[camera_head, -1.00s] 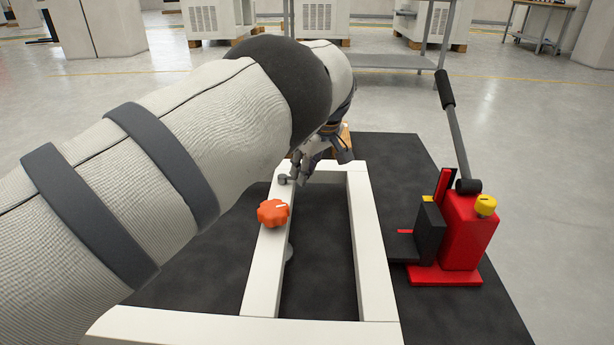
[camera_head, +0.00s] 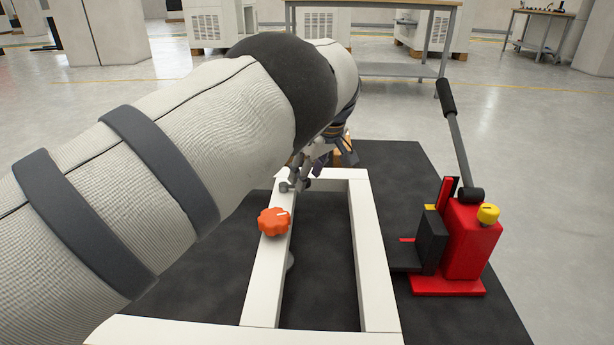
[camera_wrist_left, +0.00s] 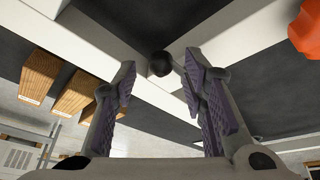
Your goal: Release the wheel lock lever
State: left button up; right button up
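A small grey lever end (camera_head: 284,187) shows on the left rail of the white frame, just behind the orange knob (camera_head: 273,221). In the left wrist view a dark round knob (camera_wrist_left: 160,64), likely the lever's end, lies between the two fingertips, with gaps visible beside it. My left gripper (camera_head: 306,172) is low over the rail by the lever, partly hidden by my forearm. In the left wrist view its purple-padded fingers (camera_wrist_left: 161,72) are spread apart. The orange knob also shows in the left wrist view (camera_wrist_left: 306,30). My right gripper is out of view.
The white frame (camera_head: 369,240) stands on a dark mat (camera_head: 395,160). A red jack (camera_head: 470,238) with an upright handle stands to the right. Wooden blocks (camera_wrist_left: 75,92) lie near the gripper in the left wrist view. A workbench (camera_head: 400,70) is farther back.

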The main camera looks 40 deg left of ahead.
pick_arm(q)
jog(key=v, duration=1)
jog(key=shift+r, duration=0.35)
